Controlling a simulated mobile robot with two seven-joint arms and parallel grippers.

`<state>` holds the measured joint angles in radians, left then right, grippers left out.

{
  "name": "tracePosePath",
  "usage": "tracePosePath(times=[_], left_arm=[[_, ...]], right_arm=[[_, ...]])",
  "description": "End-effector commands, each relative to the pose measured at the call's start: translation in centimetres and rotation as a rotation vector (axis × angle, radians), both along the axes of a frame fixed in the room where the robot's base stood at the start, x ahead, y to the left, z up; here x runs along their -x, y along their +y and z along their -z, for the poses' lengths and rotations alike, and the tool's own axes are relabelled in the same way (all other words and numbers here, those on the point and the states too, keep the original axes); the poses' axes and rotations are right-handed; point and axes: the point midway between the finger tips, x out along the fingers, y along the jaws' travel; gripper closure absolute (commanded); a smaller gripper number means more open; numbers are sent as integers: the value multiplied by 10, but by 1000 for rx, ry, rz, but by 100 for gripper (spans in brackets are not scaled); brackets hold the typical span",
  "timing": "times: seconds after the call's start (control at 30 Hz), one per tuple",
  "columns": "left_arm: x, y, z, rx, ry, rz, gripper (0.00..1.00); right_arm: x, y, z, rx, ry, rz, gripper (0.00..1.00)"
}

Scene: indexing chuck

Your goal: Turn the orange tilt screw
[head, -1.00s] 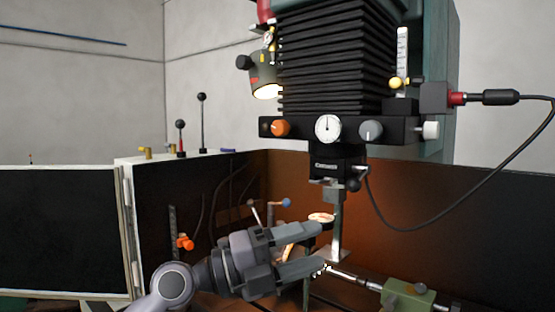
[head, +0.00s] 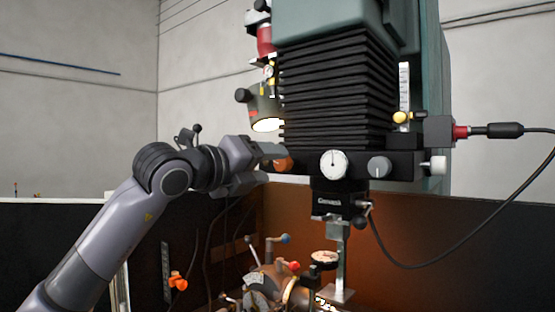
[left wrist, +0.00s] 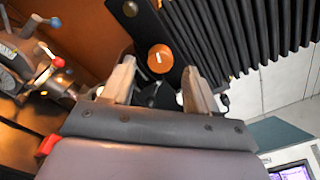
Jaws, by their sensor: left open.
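The orange tilt screw (head: 283,162) is a round orange knob at the left end of the black bar under the bellows, partly hidden by my left gripper. In the left wrist view it shows face-on as an orange disc with a pale mark (left wrist: 160,58). My left gripper (head: 271,166) is open beside the knob, its fingers pointing right towards it. In the left wrist view the two fingertips (left wrist: 159,74) stand on either side below the knob, with nothing between them. Whether they touch it I cannot tell. My right gripper is out of view.
A white dial (head: 333,164) and a grey knob (head: 379,167) sit on the same bar. A lit lamp (head: 265,110) hangs just above my gripper. A black cable (head: 440,262) loops at the right. Levers and a chuck crowd the space below.

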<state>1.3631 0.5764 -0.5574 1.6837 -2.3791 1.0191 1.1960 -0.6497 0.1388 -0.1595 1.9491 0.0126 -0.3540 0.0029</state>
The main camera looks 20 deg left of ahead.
Motion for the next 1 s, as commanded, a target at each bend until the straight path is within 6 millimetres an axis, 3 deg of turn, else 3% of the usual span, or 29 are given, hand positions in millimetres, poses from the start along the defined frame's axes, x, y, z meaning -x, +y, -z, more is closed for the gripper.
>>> tracePosePath(times=[0.23,0.6,0.77,0.8,1.0], left_arm=[[-27,-11,-2,0,0,1,41],[-32,-14,0,-1,-1,2,41],[-32,-14,0,-1,-1,2,93],[-32,-14,0,-1,-1,2,97],[-32,-14,0,-8,-4,2,97]], right_arm=[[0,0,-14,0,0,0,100],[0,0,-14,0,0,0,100],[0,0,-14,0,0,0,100],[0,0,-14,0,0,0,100],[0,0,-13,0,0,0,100]])
